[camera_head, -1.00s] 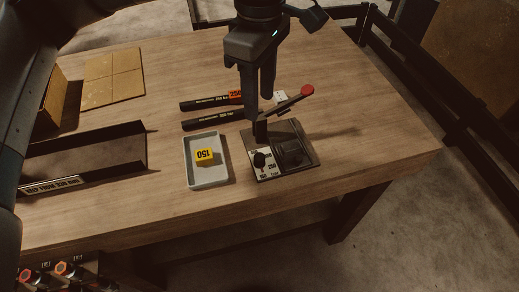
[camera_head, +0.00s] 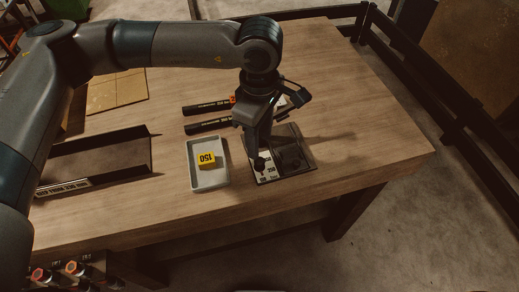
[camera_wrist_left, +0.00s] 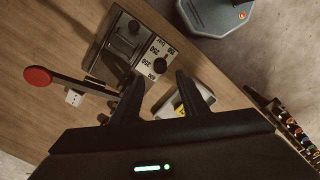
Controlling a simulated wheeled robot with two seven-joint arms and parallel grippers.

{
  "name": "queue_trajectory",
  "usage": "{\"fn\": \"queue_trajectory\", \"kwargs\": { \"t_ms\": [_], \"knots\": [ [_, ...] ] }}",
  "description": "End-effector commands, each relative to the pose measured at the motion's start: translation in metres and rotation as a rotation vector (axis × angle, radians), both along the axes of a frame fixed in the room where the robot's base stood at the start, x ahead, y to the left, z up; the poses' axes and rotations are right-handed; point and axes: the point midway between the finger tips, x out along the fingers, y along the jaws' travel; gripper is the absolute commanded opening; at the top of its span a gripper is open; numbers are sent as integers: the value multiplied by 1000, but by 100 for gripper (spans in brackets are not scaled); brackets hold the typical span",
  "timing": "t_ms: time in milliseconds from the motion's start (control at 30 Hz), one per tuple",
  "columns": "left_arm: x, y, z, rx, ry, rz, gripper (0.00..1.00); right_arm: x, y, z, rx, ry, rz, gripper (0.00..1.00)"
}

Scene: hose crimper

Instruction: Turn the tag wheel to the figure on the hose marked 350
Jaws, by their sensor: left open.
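The crimper base (camera_head: 297,163) stands near the right front of the table. Its small black tag wheel (camera_wrist_left: 160,66) sits on a white plate (camera_wrist_left: 143,62) printed with several figures around it. My left gripper (camera_head: 258,158) points down over this plate. In the left wrist view its open fingers (camera_wrist_left: 160,82) stand either side of the wheel's near side; contact cannot be told. Two black hoses, a far one (camera_head: 207,107) and a near one (camera_head: 207,127), lie behind; their print is too small to read surely. My right gripper is out of view.
A grey tray (camera_head: 209,187) holds a yellow block marked 150 (camera_head: 206,160), just left of the crimper. The crimper's lever ends in a red knob (camera_wrist_left: 37,76). A long dark open bin (camera_head: 105,160) and cardboard (camera_head: 117,91) lie left. The table's right end is clear.

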Motion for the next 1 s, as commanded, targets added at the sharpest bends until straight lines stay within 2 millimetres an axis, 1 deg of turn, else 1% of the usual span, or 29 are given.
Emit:
{"fn": "queue_trajectory", "kwargs": {
  "t_ms": [33,100,233,400,600,867,900,967,1000],
  "knots": [
    [-1,1,-7,2,4,0,40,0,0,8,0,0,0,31],
    [-1,0,-19,1,5,0,40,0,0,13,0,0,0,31],
    [-1,1,-40,2,4,0,40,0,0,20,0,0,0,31],
    [-1,0,-59,1,2,1,40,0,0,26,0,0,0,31],
    [0,0,-68,1,0,0,40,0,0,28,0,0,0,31],
    [0,0,-69,1,0,0,40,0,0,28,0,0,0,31],
    [0,0,-69,1,0,0,31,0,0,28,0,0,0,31],
    [0,0,-69,1,0,0,16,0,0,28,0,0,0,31],
    [0,0,-69,1,0,0,7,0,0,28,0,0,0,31]
  ]
}}
